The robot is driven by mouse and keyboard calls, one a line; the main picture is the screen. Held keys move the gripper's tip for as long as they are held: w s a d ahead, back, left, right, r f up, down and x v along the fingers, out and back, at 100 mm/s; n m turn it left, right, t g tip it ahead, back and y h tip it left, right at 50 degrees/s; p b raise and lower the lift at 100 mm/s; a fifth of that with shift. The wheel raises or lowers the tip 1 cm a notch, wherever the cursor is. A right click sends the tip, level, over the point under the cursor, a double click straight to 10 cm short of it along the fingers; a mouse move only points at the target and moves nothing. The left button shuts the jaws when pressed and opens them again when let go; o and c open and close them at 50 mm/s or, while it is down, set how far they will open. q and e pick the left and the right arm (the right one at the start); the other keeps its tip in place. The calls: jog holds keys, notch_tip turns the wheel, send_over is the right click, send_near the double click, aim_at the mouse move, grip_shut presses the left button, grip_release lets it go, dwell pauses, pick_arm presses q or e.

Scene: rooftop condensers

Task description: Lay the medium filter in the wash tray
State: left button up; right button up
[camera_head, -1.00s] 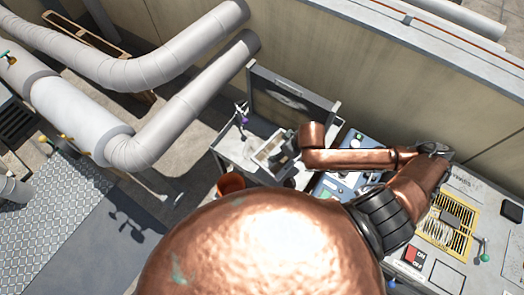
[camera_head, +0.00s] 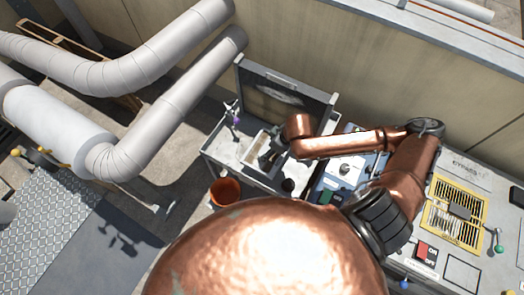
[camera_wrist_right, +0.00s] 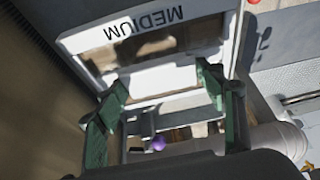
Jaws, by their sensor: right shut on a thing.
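The medium filter (camera_wrist_right: 145,30), a pale frame marked MEDIUM, fills the upper part of the right wrist view. My right gripper (camera_wrist_right: 165,92) has green fingers on either side of its white near edge and is shut on it. In the head view my right gripper (camera_head: 268,160) reaches in from the right, with the pale filter (camera_head: 256,145) at its tip. Both are over a grey shallow tray (camera_head: 215,150), which looks like the wash tray. I cannot tell whether the filter touches it. My left gripper is not in view.
A dark upright panel (camera_head: 284,98) stands behind the tray. A tap with a purple part (camera_head: 236,120) is at its left. An orange bucket (camera_head: 225,191) is in front. A bench with a yellow grille (camera_head: 455,213) lies right, and thick grey pipes (camera_head: 150,65) run left.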

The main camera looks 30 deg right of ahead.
aim_at(266, 146)
jog(key=shift+w+a+f+b, duration=0.15)
jog(key=shift+w+f+b, duration=0.15)
jog(key=shift+w+f, duration=0.8)
jog(key=shift+x, duration=0.8)
notch_tip(266, 146, down, 3)
jog(key=shift+w+f+b, duration=0.1)
jog(key=shift+w+b, duration=0.05)
jog(key=shift+b, duration=0.65)
jog(key=o, duration=1.3)
jog(key=p+v, duration=0.3)
jog(key=v, duration=0.9)
jog(key=shift+p, duration=0.35)
